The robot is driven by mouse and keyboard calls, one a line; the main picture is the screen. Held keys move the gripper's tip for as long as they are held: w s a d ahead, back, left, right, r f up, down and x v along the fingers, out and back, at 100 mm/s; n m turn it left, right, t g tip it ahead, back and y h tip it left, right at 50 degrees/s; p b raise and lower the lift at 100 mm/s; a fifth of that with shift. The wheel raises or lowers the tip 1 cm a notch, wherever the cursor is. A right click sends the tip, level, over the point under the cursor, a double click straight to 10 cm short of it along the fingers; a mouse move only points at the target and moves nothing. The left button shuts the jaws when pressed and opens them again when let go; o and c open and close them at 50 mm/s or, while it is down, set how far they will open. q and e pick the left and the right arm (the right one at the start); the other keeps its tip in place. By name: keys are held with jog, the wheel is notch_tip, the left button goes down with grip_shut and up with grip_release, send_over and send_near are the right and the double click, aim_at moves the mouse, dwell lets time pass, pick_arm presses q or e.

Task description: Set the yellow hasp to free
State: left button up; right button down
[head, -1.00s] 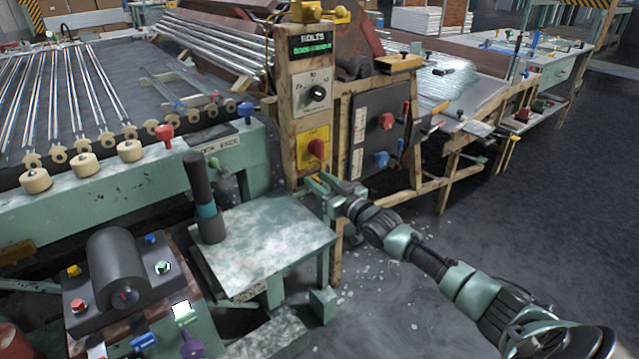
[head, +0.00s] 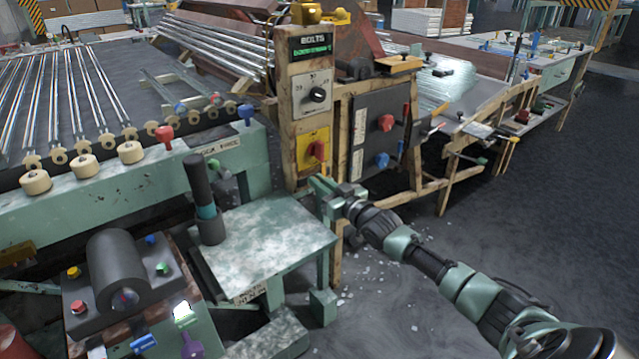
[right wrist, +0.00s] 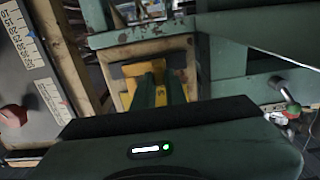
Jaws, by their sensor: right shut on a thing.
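The yellow hasp (right wrist: 129,88) shows in the right wrist view as yellow metal around my fingertips, in front of a pale wooden frame. My right gripper (right wrist: 158,88) is shut on it, and the fingers cover most of it, so its setting cannot be read. The hasp is hidden by the gripper there. My left gripper is not in view.
A dark cabinet (head: 372,130) with red and blue knobs stands right of the post. A worn green table (head: 265,235) is left of my gripper. A green-tipped lever (right wrist: 276,83) is at the right in the wrist view. Open floor lies at the right.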

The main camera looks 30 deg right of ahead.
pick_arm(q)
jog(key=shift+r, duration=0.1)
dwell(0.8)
